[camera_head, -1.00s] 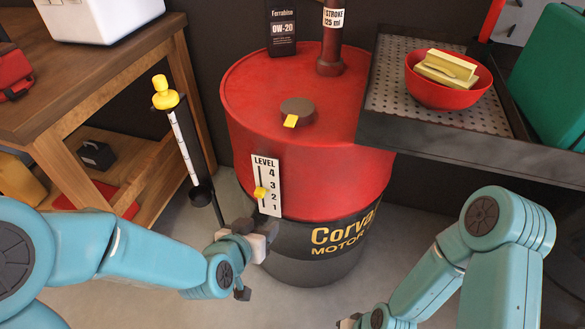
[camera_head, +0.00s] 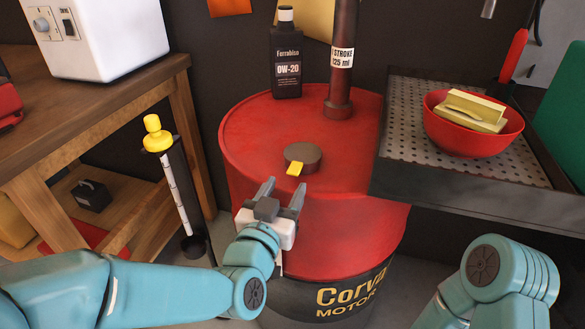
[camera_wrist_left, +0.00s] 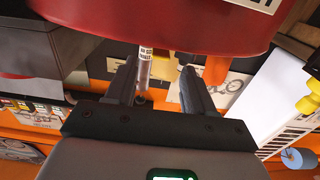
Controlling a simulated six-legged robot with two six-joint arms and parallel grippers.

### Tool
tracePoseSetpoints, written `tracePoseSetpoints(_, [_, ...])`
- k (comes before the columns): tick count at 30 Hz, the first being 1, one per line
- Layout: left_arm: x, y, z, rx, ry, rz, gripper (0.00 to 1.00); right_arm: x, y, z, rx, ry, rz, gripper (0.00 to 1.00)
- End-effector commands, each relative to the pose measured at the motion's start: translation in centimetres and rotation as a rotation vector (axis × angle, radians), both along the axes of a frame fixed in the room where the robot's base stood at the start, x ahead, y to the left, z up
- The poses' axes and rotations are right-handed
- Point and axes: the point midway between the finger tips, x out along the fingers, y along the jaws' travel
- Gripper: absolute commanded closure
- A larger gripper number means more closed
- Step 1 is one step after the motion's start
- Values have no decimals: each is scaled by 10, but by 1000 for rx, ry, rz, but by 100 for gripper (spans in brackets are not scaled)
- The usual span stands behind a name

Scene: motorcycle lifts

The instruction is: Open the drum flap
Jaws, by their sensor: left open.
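The red drum (camera_head: 345,235) stands in the middle of the head view. On its top is a round dark flap (camera_head: 309,153) with a yellow tab (camera_head: 296,169) at its front edge; the flap lies flat. My left gripper (camera_head: 283,188) is open and empty at the drum's front upper rim, its fingers pointing up toward the flap, just short of the tab. In the left wrist view the two open fingers (camera_wrist_left: 160,88) have nothing between them, and the red drum (camera_wrist_left: 150,25) fills the top. My right gripper is out of view; only its arm shows.
A black oil bottle (camera_head: 286,62) and an upright pipe (camera_head: 341,60) stand on the drum behind the flap. A perforated tray (camera_head: 400,150) with a red bowl (camera_head: 465,140) overhangs at right. A wooden bench (camera_head: 110,85) and a yellow-topped tube (camera_head: 158,138) are at left.

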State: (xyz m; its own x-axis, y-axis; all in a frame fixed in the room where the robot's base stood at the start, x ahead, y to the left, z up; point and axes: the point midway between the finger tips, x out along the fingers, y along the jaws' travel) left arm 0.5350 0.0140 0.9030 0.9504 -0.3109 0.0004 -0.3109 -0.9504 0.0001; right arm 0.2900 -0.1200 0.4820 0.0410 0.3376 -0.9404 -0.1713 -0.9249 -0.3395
Motion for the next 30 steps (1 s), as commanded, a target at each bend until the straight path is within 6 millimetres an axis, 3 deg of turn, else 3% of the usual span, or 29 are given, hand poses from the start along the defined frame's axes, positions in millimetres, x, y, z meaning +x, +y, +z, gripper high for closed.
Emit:
tracePoseSetpoints(3, [26,-7,0,0,0,2,47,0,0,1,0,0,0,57])
tracePoseSetpoints(9, [53,-15,-1,1,2,2,47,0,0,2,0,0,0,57])
tracePoseSetpoints(20, [62,-17,0,0,1,3,47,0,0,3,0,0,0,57])
tracePoseSetpoints(21, [62,-17,0,0,1,2,50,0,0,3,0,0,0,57])
tracePoseSetpoints(26, [62,-17,0,0,1,2,100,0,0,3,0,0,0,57])
tracePoseSetpoints(30, [61,-17,0,1,2,2,100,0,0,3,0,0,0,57])
